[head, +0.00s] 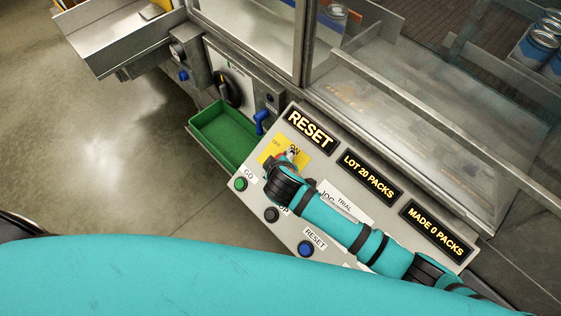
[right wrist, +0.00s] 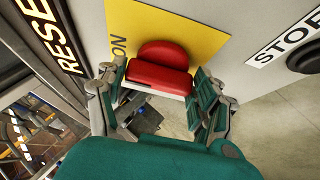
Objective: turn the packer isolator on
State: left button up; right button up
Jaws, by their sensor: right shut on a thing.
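The packer isolator is a red handle (right wrist: 160,68) on a yellow plate (head: 270,151) near the top left of the sloping panel. OFF and ON are printed on the plate; ON also shows left of the handle in the right wrist view. My right gripper (right wrist: 160,88) has its fingers on both sides of the red handle and is shut on it. In the head view my right gripper (head: 289,160) covers most of the handle, so I cannot tell which mark it points to. My left gripper is not in view.
The panel (head: 335,165) carries lit displays reading RESET, LOT 20 PACKS and MADE 0 PACKS. A green button (head: 240,184), a black button (head: 271,214) and a blue button (head: 305,248) lie below. A green tray (head: 222,134) and a blue lever (head: 261,122) are close by.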

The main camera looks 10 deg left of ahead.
dwell(0.5)
jog(key=o, duration=1.2)
jog(key=shift+s+r, duration=0.1)
jog(key=v, duration=1.1)
jog(key=shift+s+r, duration=0.2)
jog(key=shift+s, duration=0.15)
